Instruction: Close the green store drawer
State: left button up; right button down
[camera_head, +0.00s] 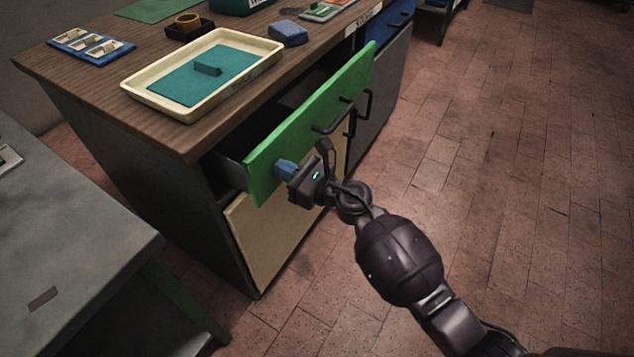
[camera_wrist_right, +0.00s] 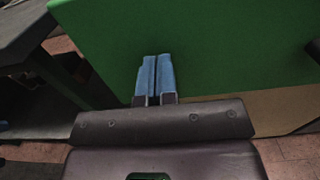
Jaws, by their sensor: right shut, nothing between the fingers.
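The green store drawer (camera_head: 322,112) stands pulled out from the wooden-topped cabinet, with a dark gap behind its front panel. Black bar handles (camera_head: 335,117) stick out from the panel. My right gripper (camera_head: 284,167) is shut and empty, its blue fingertips at the lower left part of the green front, left of the handles. In the right wrist view the blue fingers (camera_wrist_right: 155,75) lie together against the background of the green panel (camera_wrist_right: 220,45). I cannot tell whether the tips touch it. My left gripper is not in view.
A cream tray (camera_head: 180,112) with a teal mat, a blue block (camera_head: 289,33) and a blue holder (camera_head: 90,45) are on the wooden top. A grey table (camera_head: 70,250) stands at the left. The floor at the right (camera_head: 520,180) is clear.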

jog(key=b+x, duration=0.1)
jog(key=x, duration=0.6)
jog(key=shift+w+a+f, duration=0.1)
jog(key=shift+w+a, duration=0.1)
jog(key=shift+a, duration=0.05)
jog(key=shift+r, duration=0.3)
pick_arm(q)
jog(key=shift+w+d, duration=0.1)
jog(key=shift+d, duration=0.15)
